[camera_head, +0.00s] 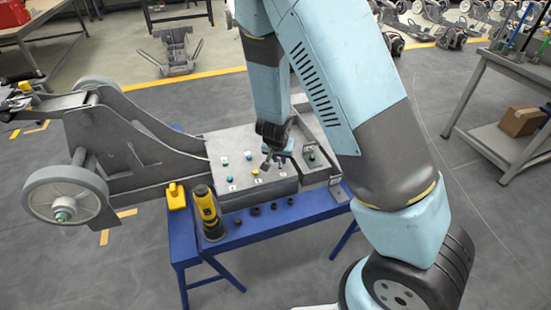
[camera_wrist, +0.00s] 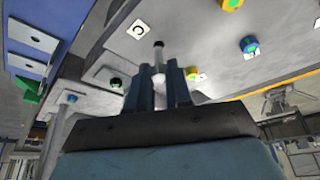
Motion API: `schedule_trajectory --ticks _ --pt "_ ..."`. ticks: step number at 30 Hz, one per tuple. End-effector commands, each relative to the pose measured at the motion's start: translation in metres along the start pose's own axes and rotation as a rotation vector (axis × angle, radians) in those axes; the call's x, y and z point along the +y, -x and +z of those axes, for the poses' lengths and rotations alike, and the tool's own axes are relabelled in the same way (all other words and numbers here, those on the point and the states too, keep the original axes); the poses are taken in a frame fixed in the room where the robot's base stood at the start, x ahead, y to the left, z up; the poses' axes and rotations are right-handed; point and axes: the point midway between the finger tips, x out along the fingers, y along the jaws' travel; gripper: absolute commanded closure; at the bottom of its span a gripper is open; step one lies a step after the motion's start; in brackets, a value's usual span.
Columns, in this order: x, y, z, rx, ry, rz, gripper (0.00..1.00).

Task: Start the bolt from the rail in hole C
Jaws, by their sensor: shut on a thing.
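My gripper (camera_wrist: 160,82) is shut on a bolt (camera_wrist: 158,55), a pale shank with a dark end, standing out between the fingertips. The bolt's dark end is close to a white label (camera_wrist: 138,29) that seems to read C on the grey plate. I cannot see hole C itself or tell whether the bolt touches the plate. In the head view my gripper (camera_head: 268,158) is over the grey chassis plate (camera_head: 277,187), right of several coloured bolt heads, and the bolt is too small to make out. I cannot clearly pick out the rail.
A blue bench (camera_head: 300,212) carries the plate, a yellow driver (camera_head: 208,212) and several dark sockets. A grey wheel (camera_head: 65,195) stands at left. Open floor lies in front.

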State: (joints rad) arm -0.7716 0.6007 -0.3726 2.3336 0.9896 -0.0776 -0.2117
Motion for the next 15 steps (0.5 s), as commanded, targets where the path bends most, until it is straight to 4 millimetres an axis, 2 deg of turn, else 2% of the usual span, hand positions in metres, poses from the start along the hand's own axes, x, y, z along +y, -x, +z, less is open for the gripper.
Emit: schedule_trajectory --ticks 15 --pt "0.0015 0.0005 -0.0008 0.001 0.169 -0.073 1.00"
